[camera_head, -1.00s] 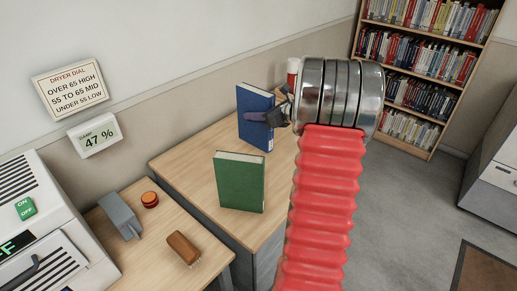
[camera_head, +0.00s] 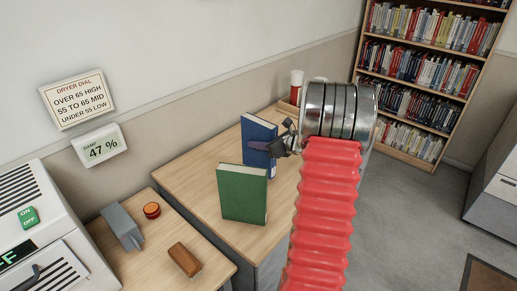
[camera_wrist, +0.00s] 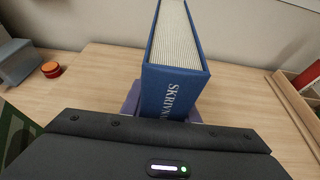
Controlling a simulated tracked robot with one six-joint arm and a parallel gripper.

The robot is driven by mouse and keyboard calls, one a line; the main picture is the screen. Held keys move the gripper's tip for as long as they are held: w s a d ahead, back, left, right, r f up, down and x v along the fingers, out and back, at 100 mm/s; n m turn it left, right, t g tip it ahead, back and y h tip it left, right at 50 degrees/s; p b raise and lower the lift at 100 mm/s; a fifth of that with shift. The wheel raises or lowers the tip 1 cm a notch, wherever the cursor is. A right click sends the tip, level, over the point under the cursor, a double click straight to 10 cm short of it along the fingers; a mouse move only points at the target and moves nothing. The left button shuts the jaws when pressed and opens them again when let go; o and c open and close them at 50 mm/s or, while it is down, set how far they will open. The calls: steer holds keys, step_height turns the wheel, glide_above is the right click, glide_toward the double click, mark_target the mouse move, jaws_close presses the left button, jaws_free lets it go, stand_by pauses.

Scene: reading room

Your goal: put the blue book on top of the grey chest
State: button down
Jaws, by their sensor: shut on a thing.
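The blue book (camera_head: 259,143) stands upright in the grip of my gripper (camera_head: 272,145), over the wooden table behind the green book. I cannot tell whether its lower edge touches the table. In the wrist view the blue book (camera_wrist: 176,85) shows its lettered spine and pale page edges, with the purple fingers shut around its lower part. A grey chest-like cabinet (camera_head: 492,205) with a pale drawer front stands on the floor, cut off by the right edge of the head view. Its top shows only in part.
A green book (camera_head: 242,194) stands upright on the table (camera_head: 185,180), close in front of the blue one. A red-and-white container (camera_head: 296,87) stands in a wooden tray at the back. Carpet floor is clear toward the cabinet.

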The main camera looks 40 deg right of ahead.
steer(key=shift+f, duration=1.2)
steer(key=c, duration=1.4)
jaws_free()
steer(key=shift+f, duration=0.15)
steer(key=v, duration=1.2)
steer(key=shift+s, duration=0.2)
